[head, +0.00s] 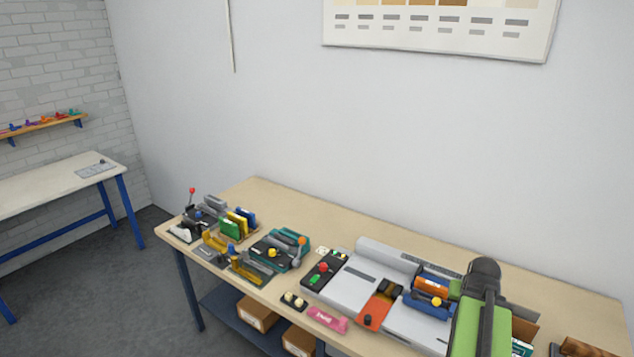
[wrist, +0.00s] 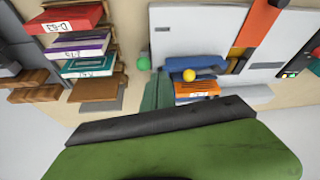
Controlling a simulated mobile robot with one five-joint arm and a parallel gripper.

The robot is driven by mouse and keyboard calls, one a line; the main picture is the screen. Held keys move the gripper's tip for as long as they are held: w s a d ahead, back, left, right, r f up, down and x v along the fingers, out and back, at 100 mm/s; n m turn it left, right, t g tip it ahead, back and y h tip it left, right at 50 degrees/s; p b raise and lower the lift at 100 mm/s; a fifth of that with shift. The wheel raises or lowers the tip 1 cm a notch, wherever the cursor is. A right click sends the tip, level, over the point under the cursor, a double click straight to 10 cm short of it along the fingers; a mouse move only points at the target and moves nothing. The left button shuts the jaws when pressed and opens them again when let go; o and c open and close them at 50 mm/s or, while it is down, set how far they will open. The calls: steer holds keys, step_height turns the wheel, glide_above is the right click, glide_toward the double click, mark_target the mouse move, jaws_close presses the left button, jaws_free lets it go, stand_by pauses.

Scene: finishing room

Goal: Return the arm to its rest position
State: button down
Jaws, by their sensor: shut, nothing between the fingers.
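My arm (head: 482,318) shows at the lower right of the head view, with a green link and a dark rounded joint. It stands over the right part of the wooden workbench (head: 330,225) and hides part of what lies there. In the wrist view my gripper (wrist: 165,112) shows close up as a green body with a dark edge across the bottom. It is shut and nothing is seen held in it. Its fingertips are not clearly seen in the head view.
A grey machine (head: 362,285) with an orange slide (head: 379,304) lies left of my arm. A blue holder (head: 426,306) is close beside it. Labelled books (wrist: 82,45) stand at the wrist view's left. Smaller fixtures (head: 280,250) fill the bench's left.

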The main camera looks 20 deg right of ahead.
steer(key=w+a+f+n+y+b, duration=0.15)
steer(key=w+a, duration=0.25)
steer(key=a, duration=0.4)
steer(key=w+a+f+n+b, duration=0.15)
steer(key=w+a, duration=0.25)
steer(key=a, duration=0.4)
steer(key=w+a+f+n+b, duration=0.15)
steer(key=w+a, duration=0.25)
steer(key=a, duration=0.4)
steer(key=s+a+f+n+g, duration=0.1)
steer(key=s+a, duration=0.1)
steer(key=a, duration=0.7)
steer(key=s+a+f+n+g+y, duration=0.1)
steer(key=s+a+f+n+g, duration=0.1)
steer(key=a, duration=0.6)
steer(key=shift+s+a+g+b, duration=0.3)
steer(key=shift+s+a+b, duration=0.1)
steer(key=shift+s, duration=0.1)
steer(key=shift+d, duration=0.1)
